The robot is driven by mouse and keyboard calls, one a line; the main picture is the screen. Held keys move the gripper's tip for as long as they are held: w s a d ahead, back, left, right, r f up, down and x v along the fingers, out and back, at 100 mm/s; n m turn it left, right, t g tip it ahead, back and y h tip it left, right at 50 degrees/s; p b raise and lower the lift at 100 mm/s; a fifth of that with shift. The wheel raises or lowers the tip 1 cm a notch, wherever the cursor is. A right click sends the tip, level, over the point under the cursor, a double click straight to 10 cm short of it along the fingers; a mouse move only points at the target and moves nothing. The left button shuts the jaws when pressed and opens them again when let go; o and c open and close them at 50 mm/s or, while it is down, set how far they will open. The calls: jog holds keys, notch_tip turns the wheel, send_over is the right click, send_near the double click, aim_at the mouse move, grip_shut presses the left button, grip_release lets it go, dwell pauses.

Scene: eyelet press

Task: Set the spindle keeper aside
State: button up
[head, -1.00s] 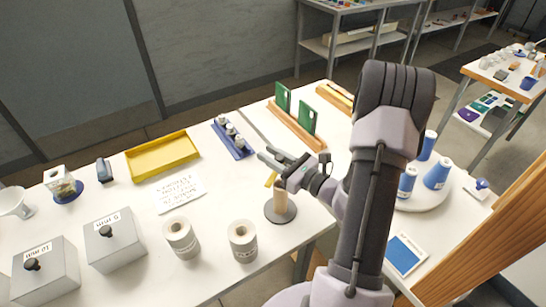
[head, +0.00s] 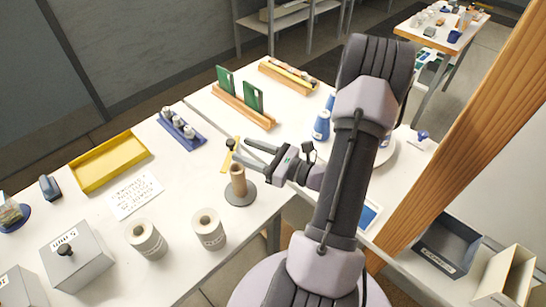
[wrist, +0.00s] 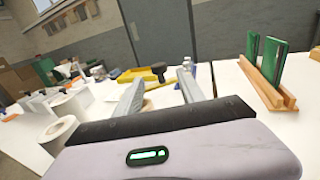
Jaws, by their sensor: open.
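A wooden spindle (head: 238,185) stands upright on a round grey base (head: 240,198) near the table's front edge. A black knob (head: 231,144) shows above it and appears to be the spindle keeper; its join to the spindle is hidden by a finger. My gripper (head: 238,149) is open, with its two long grey fingers reaching left at the knob. In the wrist view, the knob (wrist: 158,70) stands between and slightly beyond the fingertips of my gripper (wrist: 158,80). I cannot tell whether either finger touches it.
Two paper rolls (head: 146,240) (head: 209,229) stand left of the spindle. A yellow tray (head: 110,161), blue rack (head: 181,130) and wooden rack with green boards (head: 244,108) lie behind. Blue cones (head: 321,126) stand right. Bare table lies around the paper sign (head: 133,195).

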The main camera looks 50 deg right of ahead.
jog(key=p+v, duration=0.1)
jog(key=v, duration=0.7)
jog(key=shift+s, duration=0.4)
jog(key=shift+d, duration=0.1)
jog(key=shift+c, duration=0.8)
jog(key=s+d+n+g+y, duration=0.1)
jog(key=s+d+r+n+g+y+b, duration=0.1)
jog(key=g, duration=0.1)
jog(key=s+n+g+b, duration=0.1)
jog(key=shift+d+r+g+y, duration=0.3)
jog(key=shift+d+r+y, duration=0.1)
grip_shut()
jog(key=r+b+x, duration=0.1)
jog(key=b+x, duration=0.4)
jog(key=x, duration=0.8)
jog(key=shift+w+a, duration=0.3)
jog(key=shift+w, duration=0.1)
